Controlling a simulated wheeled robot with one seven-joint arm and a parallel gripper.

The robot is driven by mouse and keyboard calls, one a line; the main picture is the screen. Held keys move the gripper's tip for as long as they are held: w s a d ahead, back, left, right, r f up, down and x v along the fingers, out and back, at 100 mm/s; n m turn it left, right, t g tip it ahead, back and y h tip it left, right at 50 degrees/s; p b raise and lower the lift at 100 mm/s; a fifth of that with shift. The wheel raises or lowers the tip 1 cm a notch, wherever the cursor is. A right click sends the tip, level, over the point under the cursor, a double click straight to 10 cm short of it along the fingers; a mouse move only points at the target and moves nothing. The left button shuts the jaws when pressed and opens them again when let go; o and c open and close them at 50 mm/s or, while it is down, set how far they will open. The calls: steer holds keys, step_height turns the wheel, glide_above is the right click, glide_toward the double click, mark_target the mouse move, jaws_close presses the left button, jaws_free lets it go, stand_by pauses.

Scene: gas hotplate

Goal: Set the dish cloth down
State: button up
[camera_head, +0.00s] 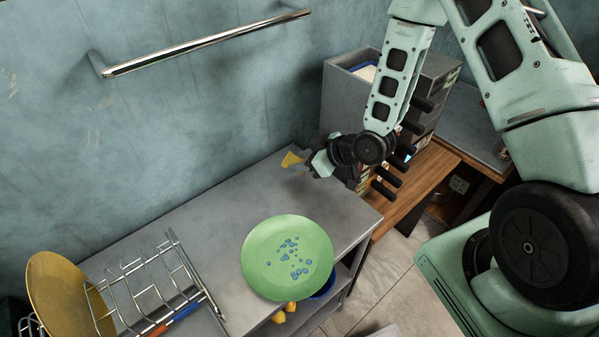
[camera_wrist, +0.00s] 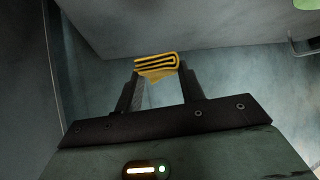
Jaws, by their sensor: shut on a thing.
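The dish cloth (camera_wrist: 158,66) is yellow and folded in several layers. In the wrist view it sits between the two dark fingers of my gripper (camera_wrist: 160,85), which is shut on it. In the head view the cloth (camera_head: 292,160) shows as a small yellow patch at the far right end of the grey counter (camera_head: 200,215). My gripper (camera_head: 308,165) is just right of that patch, close to the counter top. I cannot tell whether the cloth touches the counter.
A green plate (camera_head: 287,258) with blue spots lies at the counter's front edge. A wire dish rack (camera_head: 150,285) and a yellow plate (camera_head: 62,295) are at the left. A metal rail (camera_head: 205,43) runs along the wall. A grey box-like unit (camera_head: 345,100) stands behind my arm. The counter's middle is bare.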

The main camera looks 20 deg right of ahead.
steer(key=shift+f, duration=2.1)
steer(key=shift+f, duration=0.2)
steer(key=o, duration=1)
steer(key=shift+r, duration=0.15)
